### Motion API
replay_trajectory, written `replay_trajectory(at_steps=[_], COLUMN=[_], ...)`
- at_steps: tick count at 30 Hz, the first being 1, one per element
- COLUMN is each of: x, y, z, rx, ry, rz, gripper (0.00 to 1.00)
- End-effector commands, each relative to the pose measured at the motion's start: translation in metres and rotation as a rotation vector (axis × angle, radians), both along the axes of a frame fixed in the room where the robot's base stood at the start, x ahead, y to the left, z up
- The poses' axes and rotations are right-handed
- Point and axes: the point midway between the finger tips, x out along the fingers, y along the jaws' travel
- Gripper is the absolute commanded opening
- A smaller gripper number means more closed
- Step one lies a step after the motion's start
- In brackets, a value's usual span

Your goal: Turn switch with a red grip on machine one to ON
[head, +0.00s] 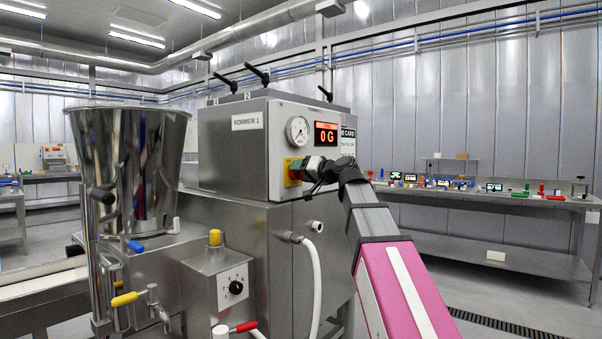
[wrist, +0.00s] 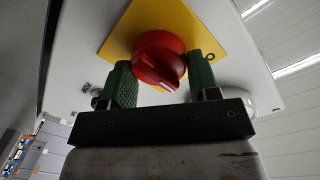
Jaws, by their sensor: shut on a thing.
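The switch with a red grip (wrist: 159,62) sits on a yellow plate (wrist: 180,27) on the panel of the machine labelled FORMER 1 (head: 233,150). In the wrist view its round red knob stands between the green fingers of my gripper (wrist: 162,80). My gripper is shut on it, with a finger at each side. A pale mark shows on the grip's ridge. In the head view the yellow plate shows with a little red at its edge, and my gripper (head: 306,168) covers most of the switch. The ON and OFF lettering cannot be read.
A pressure gauge (head: 297,129) and a red display (head: 327,133) reading 0 G are just above the switch. A steel hopper (head: 130,165) stands at the left. A white hose (head: 313,270) hangs below. A bench (head: 500,205) with small items runs along the back right.

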Motion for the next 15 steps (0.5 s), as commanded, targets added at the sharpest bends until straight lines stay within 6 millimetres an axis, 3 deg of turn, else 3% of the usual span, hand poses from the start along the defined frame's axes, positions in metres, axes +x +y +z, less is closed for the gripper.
replay_trajectory(at_steps=[15], x=[0.0019], y=[-0.0017], z=[-0.0016], rx=[0.290], ry=[0.372], rz=[-0.001], gripper=[0.32])
